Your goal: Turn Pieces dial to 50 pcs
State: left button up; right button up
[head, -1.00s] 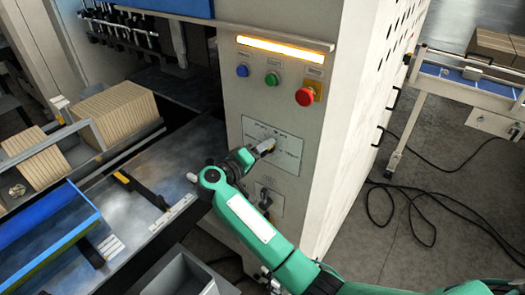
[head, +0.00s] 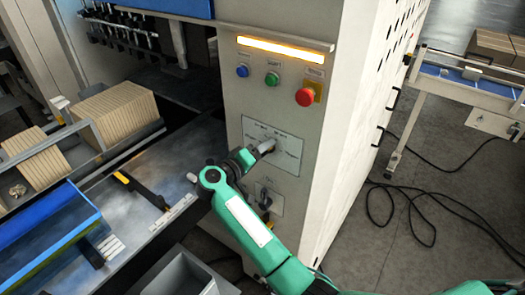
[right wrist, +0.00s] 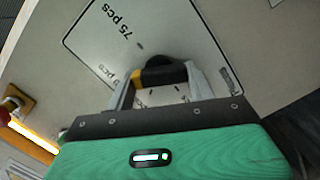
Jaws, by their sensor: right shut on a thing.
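The Pieces dial panel (head: 283,131) is a pale plate with small printed labels on the machine's front. My right gripper (head: 266,146) is at the middle of this plate, covering most of the dial in the head view. In the right wrist view the dial's black knob (right wrist: 165,72) sits between the two grey fingers, and my right gripper (right wrist: 162,84) is shut on it. An orange-yellow mark shows at the knob's left side. A "75 pcs" label reads clearly on the plate (right wrist: 165,25); another label is partly hidden. The dial's exact setting cannot be told. My left gripper is out of view.
Above the plate are a blue button (head: 242,71), a green button (head: 272,78) and a red emergency button (head: 306,96). A second black knob (head: 265,199) sits below, near my forearm. Stacked cardboard (head: 116,112) and a blue-edged tray (head: 45,235) lie left.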

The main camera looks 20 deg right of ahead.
jog(key=shift+n, duration=0.3)
jog(key=shift+m, duration=0.6)
jog(key=o, duration=1.5)
